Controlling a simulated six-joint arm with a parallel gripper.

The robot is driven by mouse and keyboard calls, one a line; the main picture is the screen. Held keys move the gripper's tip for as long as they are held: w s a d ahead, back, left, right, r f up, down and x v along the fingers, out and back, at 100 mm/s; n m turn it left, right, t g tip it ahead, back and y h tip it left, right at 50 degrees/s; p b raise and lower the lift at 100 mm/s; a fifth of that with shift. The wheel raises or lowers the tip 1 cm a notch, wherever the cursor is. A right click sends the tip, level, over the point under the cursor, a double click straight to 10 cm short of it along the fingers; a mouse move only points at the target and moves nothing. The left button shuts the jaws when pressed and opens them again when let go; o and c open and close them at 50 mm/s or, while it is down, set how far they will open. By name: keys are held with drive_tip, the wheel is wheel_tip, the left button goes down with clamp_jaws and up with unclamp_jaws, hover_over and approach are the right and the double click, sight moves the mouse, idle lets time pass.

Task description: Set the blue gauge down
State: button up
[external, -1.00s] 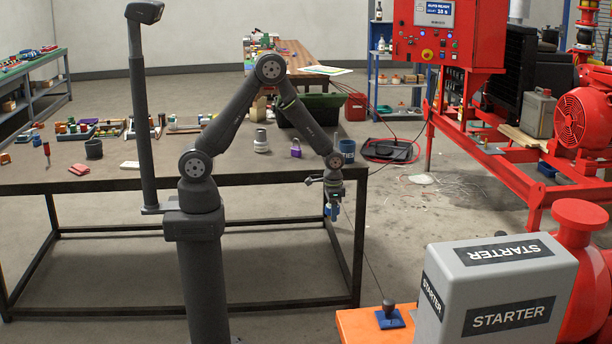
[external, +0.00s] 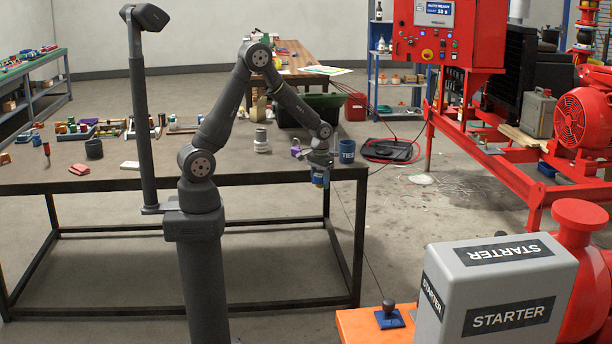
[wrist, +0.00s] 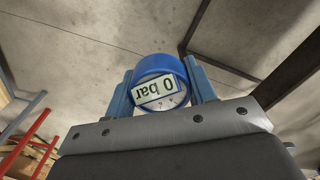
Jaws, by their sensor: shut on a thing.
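The blue gauge (wrist: 158,70) sits between the two blue fingers of my gripper (wrist: 165,88) in the wrist view. Its dial carries a white "0 bar" label, upside down in the picture. My gripper (external: 319,177) is shut on the gauge, and a small blue part of the gauge (external: 320,179) shows under the wrist in the external view. It hangs at the table's front edge, near the right end. Concrete floor and dark frame bars lie behind it in the wrist view, so it appears held in the air.
A blue labelled cup (external: 346,152) stands just right of my wrist on the table (external: 220,177). A purple padlock (external: 296,152) is close on the left, with a pale grey fitting (external: 262,142) farther left. The orange surface (external: 362,326) holds a blue-based knob (external: 390,317).

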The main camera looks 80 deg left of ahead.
drive_tip(key=s+a+r+n, duration=0.4)
drive_tip(key=s+a, duration=0.3)
drive_tip(key=a, duration=0.3)
drive_tip(key=s+a+r+n, duration=0.5)
drive_tip(key=s+a+n, duration=0.2)
drive_tip(key=a, duration=0.4)
drive_tip(key=shift+s+a+r, duration=0.15)
drive_tip(key=shift+s+r, duration=0.05)
drive_tip(key=shift+s, duration=0.5)
hover_over(263, 165)
drive_tip(key=f, duration=0.7)
drive_tip(key=shift+w+d, duration=0.1)
drive_tip(key=shift+d, duration=0.25)
drive_tip(key=shift+f, duration=1.85)
drive_tip(key=shift+f, duration=0.1)
drive_tip(key=shift+f, duration=0.1)
drive_tip(key=o, duration=1.1)
drive_tip(key=shift+c, duration=0.2)
